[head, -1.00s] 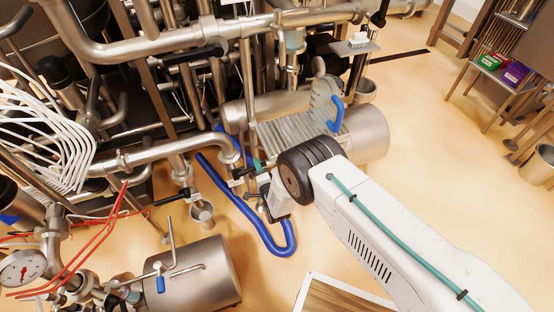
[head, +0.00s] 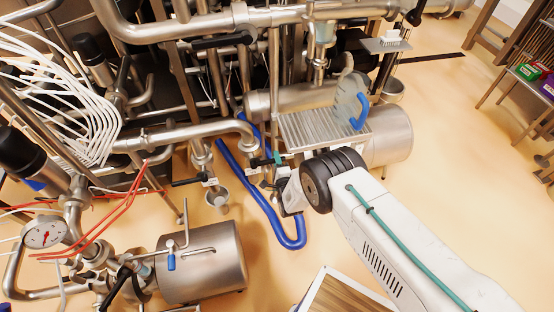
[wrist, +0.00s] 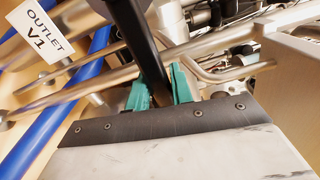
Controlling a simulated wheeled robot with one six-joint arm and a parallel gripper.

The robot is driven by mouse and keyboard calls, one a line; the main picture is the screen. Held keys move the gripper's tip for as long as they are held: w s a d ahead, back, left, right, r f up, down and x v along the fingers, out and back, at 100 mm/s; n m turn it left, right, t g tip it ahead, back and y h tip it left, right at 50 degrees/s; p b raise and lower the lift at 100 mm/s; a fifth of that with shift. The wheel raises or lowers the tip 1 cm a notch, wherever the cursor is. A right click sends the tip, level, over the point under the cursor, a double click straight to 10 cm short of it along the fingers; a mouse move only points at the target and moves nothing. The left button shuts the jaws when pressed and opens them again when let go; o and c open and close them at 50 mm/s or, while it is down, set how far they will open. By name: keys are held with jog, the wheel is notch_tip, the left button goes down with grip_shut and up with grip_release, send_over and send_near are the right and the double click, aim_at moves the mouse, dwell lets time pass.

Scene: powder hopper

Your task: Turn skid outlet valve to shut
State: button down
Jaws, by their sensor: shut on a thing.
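The skid outlet valve's black handle (wrist: 148,60) runs down between my green fingertips in the wrist view. My gripper (wrist: 160,92) is shut on this handle. A white tag reading "OUTLET V1" (wrist: 50,45) hangs at the upper left of the wrist view, beside the handle. In the head view my gripper (head: 278,159) shows as a small teal patch at the pipework, with a short black bar (head: 260,162) at its left. My wrist and arm hide most of the valve there, and I cannot tell its exact angle.
A blue hose (head: 262,205) loops on the floor just left of my wrist. Another black-handled valve (head: 188,182) and a small metal cup (head: 217,198) sit left of it. A steel tank (head: 205,265) stands at the lower left. A ribbed steel plate (head: 312,131) lies behind my wrist.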

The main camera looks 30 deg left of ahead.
jog(key=shift+s+d+f, duration=0.15)
jog(key=shift+s+f, duration=0.05)
jog(key=shift+f, duration=0.2)
jog(key=shift+s+d+f, duration=0.15)
jog(key=shift+f, duration=0.25)
jog(key=c, duration=1.6)
grip_release()
jog(key=shift+c, duration=0.2)
jog(key=o, duration=0.4)
jog(key=shift+f, duration=0.2)
jog(key=shift+c, duration=0.2)
jog(key=shift+w+r, duration=0.1)
jog(key=shift+r, duration=0.05)
jog(key=shift+w+r, duration=0.1)
jog(key=shift+a+r, duration=0.15)
jog(key=v, duration=0.7)
jog(key=shift+s+d, duration=0.2)
jog(key=shift+d, duration=0.1)
